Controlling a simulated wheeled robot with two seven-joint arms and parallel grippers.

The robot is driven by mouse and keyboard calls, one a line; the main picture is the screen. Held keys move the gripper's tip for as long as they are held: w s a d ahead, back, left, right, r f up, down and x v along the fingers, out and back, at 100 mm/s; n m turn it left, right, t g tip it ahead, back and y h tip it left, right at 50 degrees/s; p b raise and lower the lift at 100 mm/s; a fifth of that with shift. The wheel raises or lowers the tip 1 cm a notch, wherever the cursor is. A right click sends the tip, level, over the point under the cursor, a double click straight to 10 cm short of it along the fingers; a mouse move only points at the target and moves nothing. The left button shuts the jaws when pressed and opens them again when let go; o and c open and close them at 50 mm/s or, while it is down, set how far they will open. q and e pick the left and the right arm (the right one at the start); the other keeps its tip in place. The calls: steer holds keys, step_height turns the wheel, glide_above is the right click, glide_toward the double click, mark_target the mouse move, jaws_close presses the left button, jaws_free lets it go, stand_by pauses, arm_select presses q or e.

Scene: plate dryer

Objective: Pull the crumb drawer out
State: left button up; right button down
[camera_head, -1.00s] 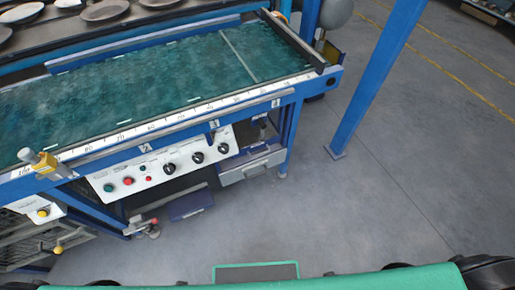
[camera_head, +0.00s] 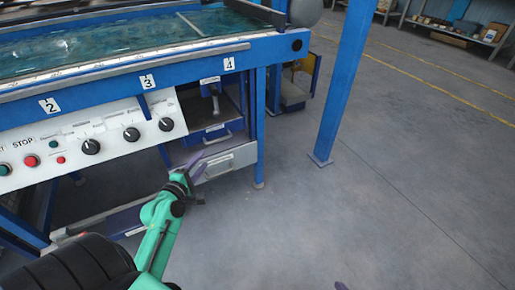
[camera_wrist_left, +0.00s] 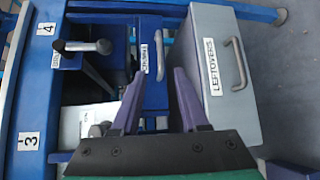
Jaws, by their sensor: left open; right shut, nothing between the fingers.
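A blue drawer (camera_head: 212,135) with a small label and a silver bar handle sits under the conveyor, above a grey drawer (camera_head: 232,160). In the left wrist view the grey drawer (camera_wrist_left: 233,85) is labelled LEFTOVERS; the blue drawer's label (camera_wrist_left: 144,58) is hard to read. My left gripper (camera_head: 192,165) is open and empty in front of the drawers. In the left wrist view its purple fingers (camera_wrist_left: 158,85) point at the blue drawer (camera_wrist_left: 153,92), whose handle shows between them. Only a purple tip of my right gripper (camera_head: 341,286) shows at the bottom edge, shut and empty.
A white control panel (camera_head: 88,140) with knobs and buttons is left of the drawers. A blue table leg (camera_head: 259,130) stands right of them. A blue post (camera_head: 343,90) stands farther right. The grey floor in front is clear.

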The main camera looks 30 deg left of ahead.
mark_target(220, 140)
arm_select(q)
steer(key=b+x, duration=0.3)
steer(key=x, duration=1)
steer(key=shift+w+a+f+b, duration=0.15)
steer(key=shift+w+f+b, duration=0.05)
steer(key=shift+w+b, duration=0.2)
steer(key=shift+w, duration=0.35)
steer(key=shift+r, duration=0.1)
arm_select(e)
steer(key=a+f+t, duration=0.1)
steer(key=a+f+t+y, duration=0.1)
steer(key=a, duration=0.1)
steer(key=a+t, duration=0.1)
steer(key=shift+a+f+m+t+y, duration=0.15)
steer(key=shift+f+m+t+y, duration=0.25)
arm_select(q)
steer(key=shift+c, duration=0.3)
jaws_close()
